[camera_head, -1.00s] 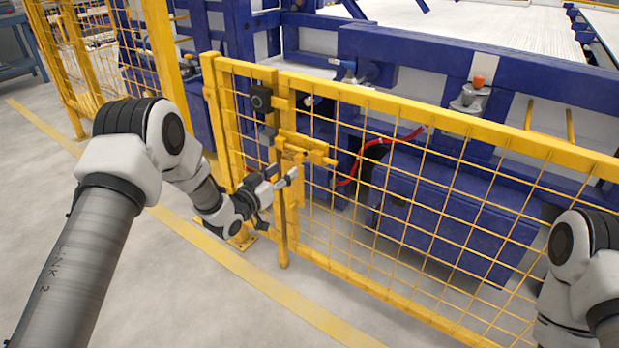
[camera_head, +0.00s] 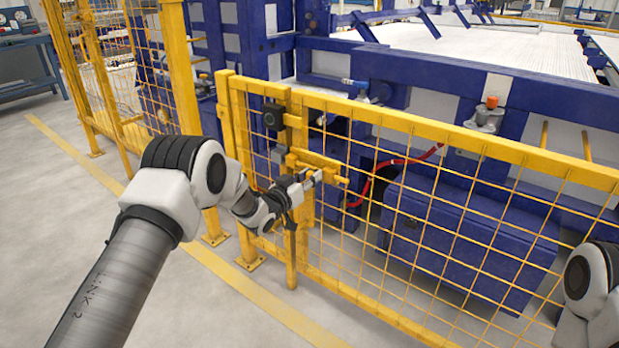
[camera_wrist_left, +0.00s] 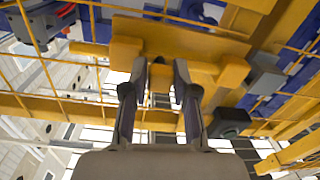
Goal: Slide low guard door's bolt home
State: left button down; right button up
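The low guard door (camera_head: 430,203) is a yellow mesh panel with a yellow frame. Its yellow bolt (camera_head: 341,180) sits in yellow brackets near the door's left post, and its end sticks out to the right. In the left wrist view the bolt (camera_wrist_left: 88,48) sticks out left of a yellow bracket (camera_wrist_left: 126,44). My left gripper (camera_head: 314,178) is just in front of the bolt assembly. In the left wrist view its two fingers (camera_wrist_left: 161,72) are apart, with a small dark and yellow part between or behind them; contact is unclear. My right gripper is out of view.
A black box with a round face (camera_head: 273,116) sits on the post left of the bolt. Behind the mesh are a red hose (camera_head: 385,165) and blue machinery (camera_head: 465,235). The floor (camera_head: 190,310) in front of the fence is clear.

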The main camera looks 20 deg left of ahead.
pick_arm(q)
jog(key=a, duration=0.1)
jog(key=w+a, duration=0.1)
jog(key=a, duration=0.1)
jog(key=w+a, duration=0.1)
jog(key=a, duration=0.1)
jog(key=shift+a, duration=0.1)
jog(key=shift+a+r, duration=0.2)
jog(key=c, duration=1)
grip_release()
jog(key=shift+o, duration=0.6)
jog(key=shift+w+a+f, duration=0.1)
jog(key=shift+a+f, duration=0.05)
send_near(299, 164)
jog(key=v, duration=0.5)
